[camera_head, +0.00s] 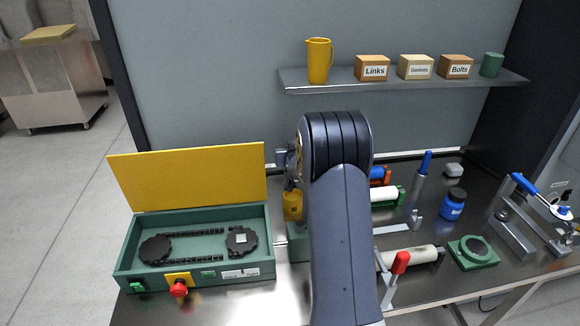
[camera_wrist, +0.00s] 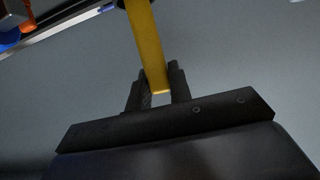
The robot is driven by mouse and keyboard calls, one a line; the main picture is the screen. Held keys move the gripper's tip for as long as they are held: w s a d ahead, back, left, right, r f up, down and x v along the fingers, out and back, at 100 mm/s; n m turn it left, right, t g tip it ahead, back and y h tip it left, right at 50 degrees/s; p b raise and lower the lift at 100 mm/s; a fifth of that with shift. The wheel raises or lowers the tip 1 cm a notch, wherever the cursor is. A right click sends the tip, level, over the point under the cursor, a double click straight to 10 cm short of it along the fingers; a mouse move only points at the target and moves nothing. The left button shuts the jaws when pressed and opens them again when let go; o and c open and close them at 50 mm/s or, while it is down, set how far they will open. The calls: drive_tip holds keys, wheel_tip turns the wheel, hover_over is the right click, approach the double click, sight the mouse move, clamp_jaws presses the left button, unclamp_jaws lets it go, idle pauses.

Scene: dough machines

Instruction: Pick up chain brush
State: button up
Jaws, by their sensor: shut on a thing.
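In the wrist view, my gripper (camera_wrist: 159,80) is shut on a long yellow bar (camera_wrist: 146,40), which looks like the chain brush's handle. The bar runs up from between the two dark fingers to the top edge of the picture. A small dark part shows at its upper end, mostly cut off, so I cannot make out bristles. In the head view, my arm hides my fingers and the held thing.
A green chain box (camera_head: 190,284) with an open yellow lid (camera_head: 190,177) stands left. A shelf (camera_head: 400,82) holds a yellow jug (camera_head: 318,61) and several small boxes.

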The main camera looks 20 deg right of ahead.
clamp_jaws()
wheel_tip(320, 180, up, 8)
drive_tip(key=shift+r+p, duration=0.25)
drive_tip(key=shift+p, duration=0.55)
drive_tip(key=shift+r+p, duration=0.6)
drive_tip(key=shift+r, duration=0.2)
drive_tip(key=shift+a, duration=0.1)
idle(0.5)
